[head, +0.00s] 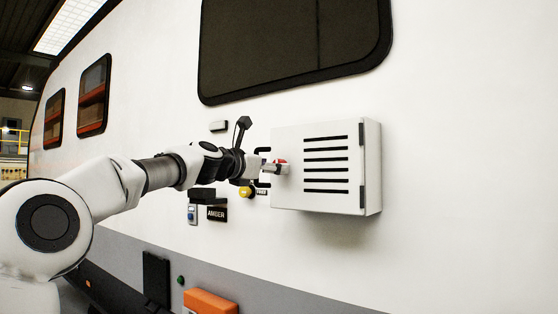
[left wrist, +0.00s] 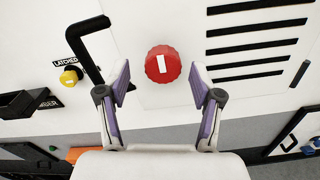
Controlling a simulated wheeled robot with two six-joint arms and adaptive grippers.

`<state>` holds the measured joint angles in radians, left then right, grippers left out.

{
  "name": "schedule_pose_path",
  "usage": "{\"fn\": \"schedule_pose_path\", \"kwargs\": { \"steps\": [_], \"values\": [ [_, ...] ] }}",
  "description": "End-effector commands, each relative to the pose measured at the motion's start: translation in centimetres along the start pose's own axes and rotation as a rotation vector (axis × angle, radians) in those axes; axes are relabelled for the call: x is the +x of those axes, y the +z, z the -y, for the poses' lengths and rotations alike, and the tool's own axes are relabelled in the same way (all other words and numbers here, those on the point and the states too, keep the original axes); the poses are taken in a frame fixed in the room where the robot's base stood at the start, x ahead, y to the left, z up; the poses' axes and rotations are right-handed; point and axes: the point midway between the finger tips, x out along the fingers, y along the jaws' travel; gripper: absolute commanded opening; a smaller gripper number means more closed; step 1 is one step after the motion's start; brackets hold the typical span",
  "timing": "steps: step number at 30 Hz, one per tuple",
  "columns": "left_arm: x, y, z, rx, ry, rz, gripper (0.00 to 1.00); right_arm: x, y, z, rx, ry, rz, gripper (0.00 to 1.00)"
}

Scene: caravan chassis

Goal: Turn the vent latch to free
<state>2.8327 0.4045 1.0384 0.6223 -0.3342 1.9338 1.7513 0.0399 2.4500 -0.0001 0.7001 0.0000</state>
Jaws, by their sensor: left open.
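The vent latch is a round red knob (left wrist: 162,64) with a white bar on its face, on the left part of the white vent box's slotted front (head: 335,195). In the left wrist view the bar stands nearly upright, leaning slightly. In the head view the red knob (head: 283,161) is partly hidden by my left gripper (head: 274,168). My left gripper (left wrist: 161,84) is open, its two fingers apart on either side of the knob's line. The knob shows just ahead between the fingertips, and I see no contact. My right gripper is in neither view.
A black bracket (left wrist: 95,45) stands left of the knob. A yellow knob (left wrist: 69,77) beside it has a label reading LATCHED (left wrist: 72,58). An AMBER plate (head: 217,214) and a dark tray (head: 202,195) sit lower left. The wall right of the box is clear.

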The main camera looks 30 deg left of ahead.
Motion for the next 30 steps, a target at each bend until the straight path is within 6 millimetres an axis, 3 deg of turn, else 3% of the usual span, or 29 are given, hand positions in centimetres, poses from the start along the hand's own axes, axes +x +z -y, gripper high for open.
{"fn": "schedule_pose_path", "kwargs": {
  "steps": [3, 6, 13, 14, 18, 19, 30],
  "values": [
    [2.2, 0.1, 0.0, 0.003, -0.001, -0.003, 0.66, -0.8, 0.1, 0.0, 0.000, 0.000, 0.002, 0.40],
    [3.1, -0.1, 0.1, 0.003, -0.001, -0.002, 0.66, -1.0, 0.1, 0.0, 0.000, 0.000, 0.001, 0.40],
    [3.4, -0.2, 0.1, 0.003, -0.001, -0.002, 0.66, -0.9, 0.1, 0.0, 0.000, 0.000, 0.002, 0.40],
    [3.3, -0.2, 0.1, 0.003, -0.001, -0.002, 0.62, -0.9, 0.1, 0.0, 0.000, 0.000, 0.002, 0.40],
    [3.3, -0.2, 0.1, 0.003, -0.001, -0.002, 0.12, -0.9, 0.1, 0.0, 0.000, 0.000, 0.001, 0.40],
    [3.3, -0.2, 0.1, 0.003, 0.000, -0.002, 0.05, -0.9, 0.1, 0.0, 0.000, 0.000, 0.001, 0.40],
    [3.3, -0.2, 0.1, 0.026, 0.000, -0.001, 0.05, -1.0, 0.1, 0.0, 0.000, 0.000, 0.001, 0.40]
  ]
}}
